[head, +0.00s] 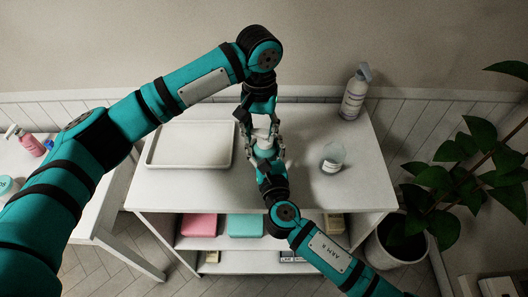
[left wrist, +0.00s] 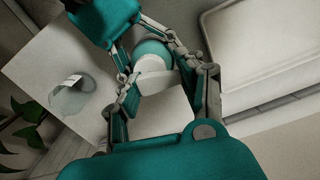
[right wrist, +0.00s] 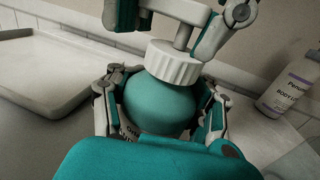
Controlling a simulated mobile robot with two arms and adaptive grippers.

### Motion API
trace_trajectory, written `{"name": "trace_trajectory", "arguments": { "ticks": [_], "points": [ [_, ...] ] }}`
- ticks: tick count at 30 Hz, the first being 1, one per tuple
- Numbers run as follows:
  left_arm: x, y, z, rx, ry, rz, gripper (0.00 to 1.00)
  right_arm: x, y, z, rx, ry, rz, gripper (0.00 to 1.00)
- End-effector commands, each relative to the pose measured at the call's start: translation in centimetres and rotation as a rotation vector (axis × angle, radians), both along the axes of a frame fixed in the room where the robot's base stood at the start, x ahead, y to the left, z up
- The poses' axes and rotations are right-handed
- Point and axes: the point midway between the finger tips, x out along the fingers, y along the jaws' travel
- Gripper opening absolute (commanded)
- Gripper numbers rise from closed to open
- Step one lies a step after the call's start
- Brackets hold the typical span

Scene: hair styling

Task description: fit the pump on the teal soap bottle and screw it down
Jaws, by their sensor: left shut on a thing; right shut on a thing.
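The teal soap bottle (right wrist: 160,105) is upright above the white cabinet top, and its rounded teal body fills the middle of the right wrist view. My right gripper (head: 265,157) is shut around the bottle's sides. The white pump (right wrist: 172,62) has a ribbed collar that sits at the top of the bottle, in line with it; its threads are hidden. My left gripper (head: 260,122) comes down from above and is shut on the pump's head, which also shows in the left wrist view (left wrist: 155,82). The bottle's base is hidden by my right gripper.
A white tray (head: 190,165) lies left on the cabinet top (head: 305,195). A clear glass jar (head: 332,160) stands to the right, and a white labelled pump bottle (head: 353,97) at the back right. A potted plant (head: 403,243) is beside the cabinet.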

Motion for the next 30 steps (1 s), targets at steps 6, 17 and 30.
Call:
{"name": "trace_trajectory", "arguments": {
  "ticks": [6, 17, 30],
  "points": [
    [0.5, -0.4, -0.1, -0.001, -0.001, -0.545, 0.00, -0.1, 0.1, 0.0, 0.000, 0.000, 0.003, 0.00],
    [0.7, -1.4, -0.1, -0.001, 0.000, -1.481, 0.00, -0.1, 0.1, 0.0, 0.001, 0.000, 0.003, 0.00],
    [-0.2, -2.1, -0.2, -0.001, 0.003, -2.667, 0.00, -0.1, 0.1, 0.0, 0.001, 0.000, 0.002, 0.00]
  ]
}}
